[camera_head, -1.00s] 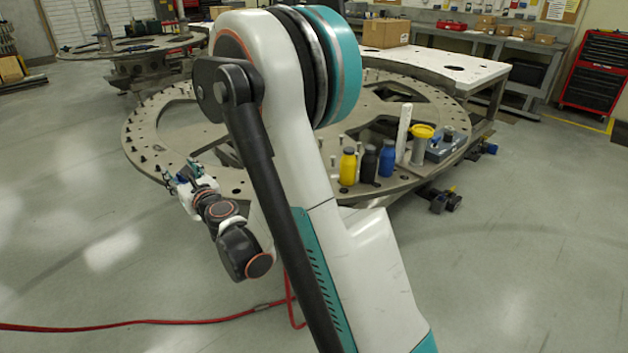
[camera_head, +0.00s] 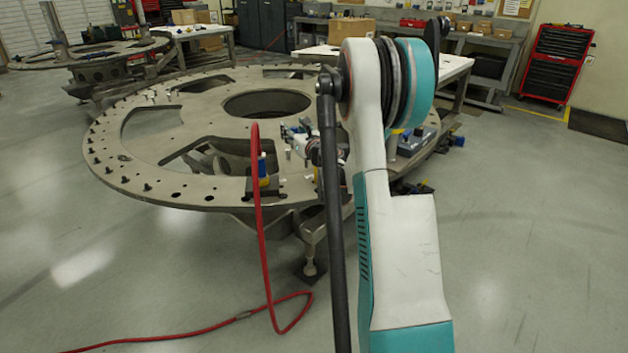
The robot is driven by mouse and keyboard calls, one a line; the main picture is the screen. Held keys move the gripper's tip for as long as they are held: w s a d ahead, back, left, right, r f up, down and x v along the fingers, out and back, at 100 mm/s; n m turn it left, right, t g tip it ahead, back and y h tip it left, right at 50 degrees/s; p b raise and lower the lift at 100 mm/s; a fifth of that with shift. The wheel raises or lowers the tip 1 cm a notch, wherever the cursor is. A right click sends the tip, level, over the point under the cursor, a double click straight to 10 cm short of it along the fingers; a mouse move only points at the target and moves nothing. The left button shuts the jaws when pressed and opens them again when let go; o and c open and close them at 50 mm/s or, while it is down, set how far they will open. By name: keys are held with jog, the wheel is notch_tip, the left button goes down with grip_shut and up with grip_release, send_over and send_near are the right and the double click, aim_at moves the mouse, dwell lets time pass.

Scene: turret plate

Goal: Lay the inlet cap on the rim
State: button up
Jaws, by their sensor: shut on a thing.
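My gripper (camera_head: 290,134) is small and far off in the head view, over the near right part of the large grey turret plate (camera_head: 215,188). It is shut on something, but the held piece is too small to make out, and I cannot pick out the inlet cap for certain. The plate's outer rim (camera_head: 120,187) is broad, flat and pierced with holes.
A blue and yellow object (camera_head: 262,172) stands on a dark block near the rim's front edge. A red hose (camera_head: 263,240) arches up beside it from the floor. Small dark bolts line the left rim. A red tool chest (camera_head: 557,65) stands at the back right.

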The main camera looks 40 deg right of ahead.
notch_tip(320, 180, down, 19)
jog(key=b, duration=0.6)
jog(key=shift+w+r, duration=0.1)
jog(key=shift+r, duration=0.2)
jog(key=o, duration=0.9)
